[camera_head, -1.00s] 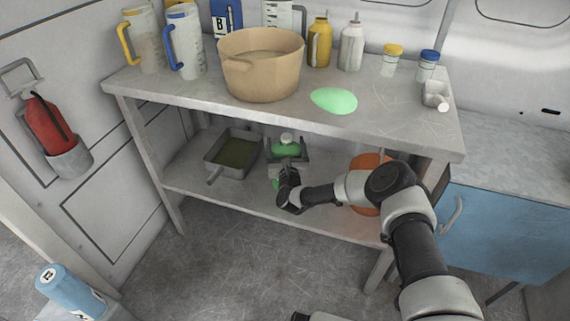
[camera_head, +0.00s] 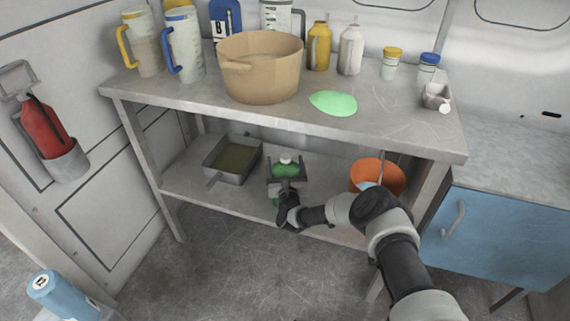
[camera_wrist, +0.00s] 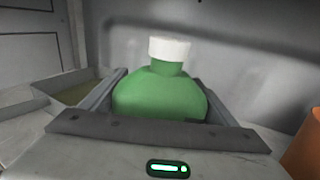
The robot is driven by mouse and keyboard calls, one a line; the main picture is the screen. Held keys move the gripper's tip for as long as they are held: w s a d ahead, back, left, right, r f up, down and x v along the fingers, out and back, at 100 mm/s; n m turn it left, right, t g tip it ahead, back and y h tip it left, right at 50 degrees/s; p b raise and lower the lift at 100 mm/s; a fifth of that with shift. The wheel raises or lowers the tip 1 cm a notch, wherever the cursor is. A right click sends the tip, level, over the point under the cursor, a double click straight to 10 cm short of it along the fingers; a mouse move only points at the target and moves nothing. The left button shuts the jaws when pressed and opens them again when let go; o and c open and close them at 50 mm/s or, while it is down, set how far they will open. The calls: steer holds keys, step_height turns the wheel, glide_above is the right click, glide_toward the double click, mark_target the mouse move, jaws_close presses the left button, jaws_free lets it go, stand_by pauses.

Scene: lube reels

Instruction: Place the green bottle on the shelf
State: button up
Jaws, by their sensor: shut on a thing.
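The green bottle (camera_head: 285,169) with a white cap is upright at the lower shelf (camera_head: 187,183) of the workbench. My gripper (camera_head: 286,179) is shut on it, with one finger on each side. In the wrist view the bottle (camera_wrist: 160,95) sits between the fingers, its cap (camera_wrist: 169,48) pointing up. The bottle's lower part is mostly hidden by my gripper, so I cannot tell whether its base touches the shelf.
A grey tray (camera_head: 212,166) with dark liquid stands left of the bottle, and an orange bucket (camera_head: 378,174) stands right. The worktop (camera_head: 200,96) above holds a tan pot (camera_head: 262,82), jugs and bottles. A green puddle (camera_head: 334,103) lies on it.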

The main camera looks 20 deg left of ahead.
steer(key=o, duration=1.8)
steer(key=shift+o, duration=1.4)
steer(key=p+v, duration=0.3)
steer(key=v, duration=0.9)
